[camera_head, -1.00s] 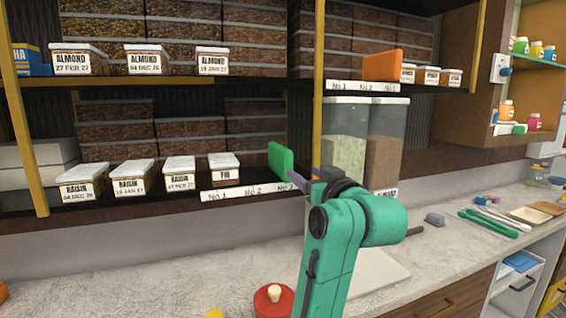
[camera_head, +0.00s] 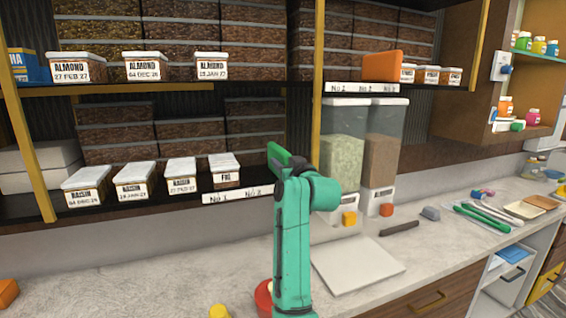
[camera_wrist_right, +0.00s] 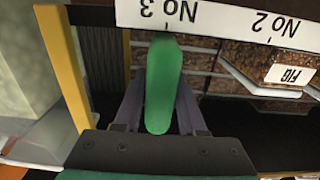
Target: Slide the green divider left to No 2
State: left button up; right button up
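The green divider (camera_head: 279,157) stands upright on the lower shelf, right of the FIG box; my right arm hides part of it. In the right wrist view, which is upside down, the divider (camera_wrist_right: 165,85) lies in line with the No 3 label (camera_wrist_right: 168,10). My right gripper (camera_wrist_right: 163,90) has one finger on each side of it, apart, with narrow dark gaps towards the palm; contact at the tips cannot be told. The No 2 label (camera_head: 253,191) and No 1 label (camera_head: 218,198) show on the shelf edge. My left gripper is out of view.
A yellow post (camera_head: 317,110) rises right of the divider. An orange divider (camera_head: 382,66) stands on the upper shelf. A white board (camera_head: 357,265) lies on the counter.

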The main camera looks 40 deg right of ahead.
grip_shut()
dwell(1.2)
